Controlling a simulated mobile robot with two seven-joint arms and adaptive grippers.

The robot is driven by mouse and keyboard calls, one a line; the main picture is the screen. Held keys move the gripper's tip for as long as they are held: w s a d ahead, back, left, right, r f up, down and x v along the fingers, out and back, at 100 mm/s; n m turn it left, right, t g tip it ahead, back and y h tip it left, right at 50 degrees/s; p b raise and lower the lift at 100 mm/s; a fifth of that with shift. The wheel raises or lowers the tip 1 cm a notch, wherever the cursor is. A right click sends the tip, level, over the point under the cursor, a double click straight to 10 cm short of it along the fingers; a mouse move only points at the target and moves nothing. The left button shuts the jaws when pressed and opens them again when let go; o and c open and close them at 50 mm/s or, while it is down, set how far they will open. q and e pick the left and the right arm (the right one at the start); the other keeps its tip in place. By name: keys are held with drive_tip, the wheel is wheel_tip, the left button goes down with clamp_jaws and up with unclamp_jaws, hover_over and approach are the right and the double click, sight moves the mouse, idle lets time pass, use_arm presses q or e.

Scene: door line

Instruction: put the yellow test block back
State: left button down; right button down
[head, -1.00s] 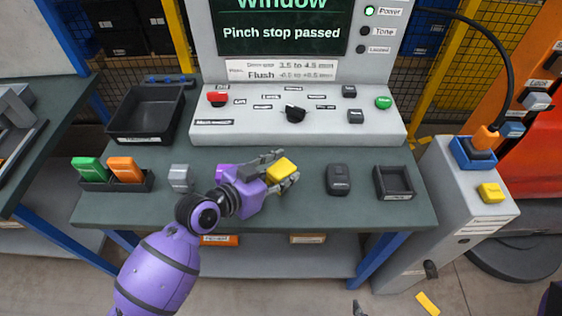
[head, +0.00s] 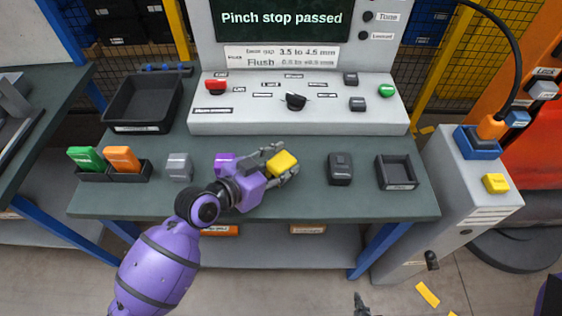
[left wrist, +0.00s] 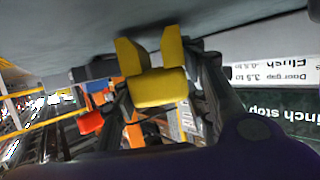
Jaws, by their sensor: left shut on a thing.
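The yellow test block (head: 283,163) is in the fingers of my left gripper (head: 280,166), over the middle of the green bench top in the head view. In the left wrist view the yellow block (left wrist: 158,88) shows two prongs and sits between the dark fingers. I cannot tell whether it touches the bench. A two-slot black holder (head: 95,175) at the bench's left carries a green block (head: 86,158) and an orange block (head: 122,159). A small black tray (head: 398,186) at the right looks empty. Only dark tips of my right gripper (head: 361,304) show at the bottom edge.
A grey block (head: 179,166) stands left of my left gripper, a dark block (head: 340,168) right of it. A large black bin (head: 142,127) sits at the back left. The control panel (head: 230,121) bounds the back. A grey pedestal (head: 465,215) stands at the right.

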use_arm(q)
drive_tip(key=shift+f, duration=0.3)
drive_tip(key=c, duration=1)
unclamp_jaws()
drive_tip(key=v, duration=1.2)
